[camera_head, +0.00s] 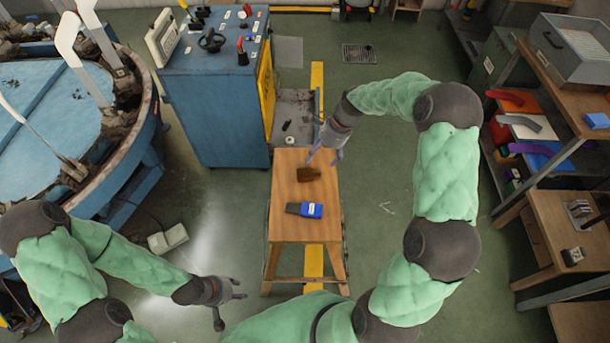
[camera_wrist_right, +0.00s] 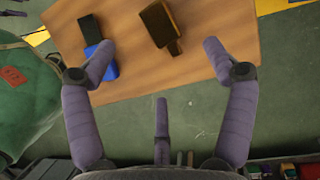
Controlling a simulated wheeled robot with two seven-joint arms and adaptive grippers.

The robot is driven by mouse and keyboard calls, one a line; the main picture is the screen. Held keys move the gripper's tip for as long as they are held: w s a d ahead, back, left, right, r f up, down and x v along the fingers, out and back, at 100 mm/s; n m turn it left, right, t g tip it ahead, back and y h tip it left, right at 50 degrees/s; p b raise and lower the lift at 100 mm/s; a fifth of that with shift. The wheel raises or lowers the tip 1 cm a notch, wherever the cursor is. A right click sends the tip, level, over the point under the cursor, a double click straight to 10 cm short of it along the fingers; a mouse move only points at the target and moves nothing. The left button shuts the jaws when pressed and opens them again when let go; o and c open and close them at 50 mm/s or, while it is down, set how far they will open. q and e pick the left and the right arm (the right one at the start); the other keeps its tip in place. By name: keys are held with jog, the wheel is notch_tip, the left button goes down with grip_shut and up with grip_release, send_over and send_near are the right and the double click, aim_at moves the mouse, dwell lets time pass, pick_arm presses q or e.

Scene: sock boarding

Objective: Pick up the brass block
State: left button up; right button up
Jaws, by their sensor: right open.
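The brass block (camera_head: 309,174), a dark brown-gold piece, lies on the small wooden table (camera_head: 290,232) near its far end. In the right wrist view the brass block (camera_wrist_right: 158,22) is at the top centre, ahead of the spread fingers. My right gripper (camera_head: 324,157) is open and empty, beside and just beyond the block at the table's far right. In its wrist view, the right gripper (camera_wrist_right: 160,58) has a clear gap between its fingers and nothing in it. My left gripper (camera_head: 230,303) is open and empty, off the table to the lower left.
A blue and black object (camera_head: 311,210) lies on the table nearer me than the block. A blue machine cabinet (camera_head: 215,110) stands beyond the table to the left. Wooden shelves (camera_head: 550,130) with coloured trays stand at the right. The near part of the table is clear.

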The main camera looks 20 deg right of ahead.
jog(key=b, duration=0.2)
send_over(308, 175)
jog(key=d, duration=0.2)
notch_tip(308, 175, down, 5)
jog(key=shift+w+d+r, duration=0.1)
jog(key=shift+w+r, duration=0.05)
jog(key=x, duration=0.1)
jog(key=b+x, duration=0.1)
jog(key=x, duration=0.1)
jog(key=b+x, duration=0.1)
jog(key=x, duration=0.1)
jog(key=shift+s, duration=0.25)
jog(key=c, duration=1.5)
